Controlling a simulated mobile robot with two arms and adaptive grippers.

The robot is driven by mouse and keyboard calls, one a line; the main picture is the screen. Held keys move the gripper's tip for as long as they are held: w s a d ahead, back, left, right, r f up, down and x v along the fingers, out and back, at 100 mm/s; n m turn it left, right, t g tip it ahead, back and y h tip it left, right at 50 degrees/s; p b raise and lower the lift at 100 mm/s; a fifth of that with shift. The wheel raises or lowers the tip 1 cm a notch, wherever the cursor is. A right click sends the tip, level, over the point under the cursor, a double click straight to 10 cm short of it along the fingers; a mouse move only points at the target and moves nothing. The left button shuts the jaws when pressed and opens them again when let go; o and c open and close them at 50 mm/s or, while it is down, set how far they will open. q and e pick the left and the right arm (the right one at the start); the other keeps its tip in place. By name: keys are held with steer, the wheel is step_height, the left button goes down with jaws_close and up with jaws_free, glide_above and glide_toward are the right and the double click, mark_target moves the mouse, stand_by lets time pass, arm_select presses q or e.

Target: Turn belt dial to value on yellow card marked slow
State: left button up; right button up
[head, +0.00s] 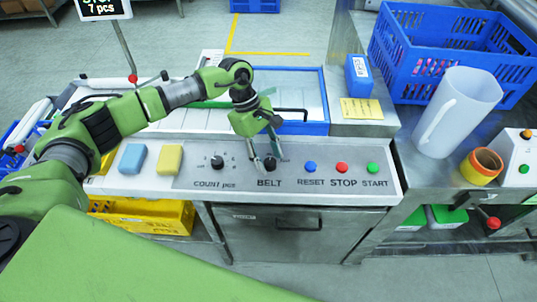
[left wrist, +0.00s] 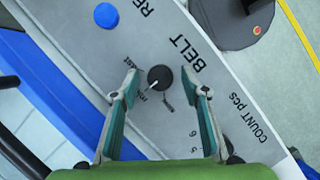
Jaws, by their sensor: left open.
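The belt dial (left wrist: 160,78) is a small black knob on the grey control panel, above the word BELT in the head view. Its white pointer line aims to the lower left in the left wrist view, towards small lettering too blurred to read surely. My left gripper (left wrist: 168,84) is open, with one finger on each side of the dial. In the head view the left gripper (head: 264,160) reaches down over the dial and partly hides it. A yellow card (head: 361,109) lies on the metal surface behind the panel's right part; its writing is unreadable. My right gripper is out of view.
Blue RESET (head: 310,167), red STOP (head: 342,168) and green START (head: 374,168) buttons sit right of the dial. The count dial (head: 217,162), a yellow block (head: 169,159) and a blue block (head: 132,158) are to its left. A white jug (head: 457,112) stands at right.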

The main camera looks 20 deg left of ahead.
arm_select(q)
steer(key=c, duration=1.1)
